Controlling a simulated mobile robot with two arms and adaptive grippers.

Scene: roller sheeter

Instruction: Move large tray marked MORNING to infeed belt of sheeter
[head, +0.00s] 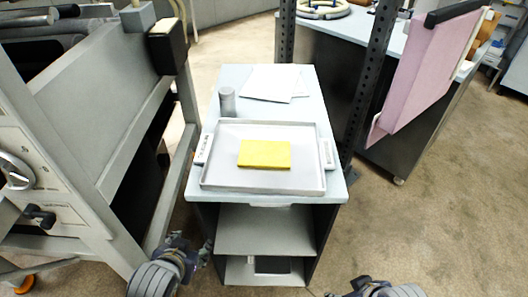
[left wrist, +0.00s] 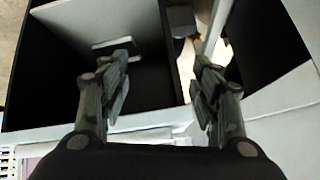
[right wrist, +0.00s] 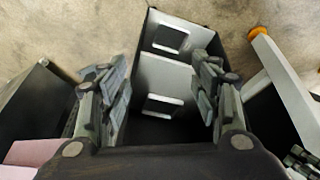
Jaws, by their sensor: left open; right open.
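A large pale tray (head: 220,183) lies flat on top of a small shelved cart (head: 228,84). A yellow slab (head: 264,154) rests in its middle. The tray has a light handle on its left side (head: 203,149) and one on its right (head: 327,153); small marks there are too small to read. The grey sheeter (head: 110,90) stands left of the cart; I cannot tell its infeed belt for certain. My left gripper (head: 188,250) is open and empty, low in front of the cart's left side. My right gripper (head: 362,286) is open and empty at the bottom edge, right of the cart.
A grey cylinder (head: 227,101) and white sheets (head: 272,82) are behind the tray on the cart. Dark perforated posts (head: 372,75) and a bench with a pink panel (head: 425,75) stand to the right. The floor (head: 440,220) at right front is clear.

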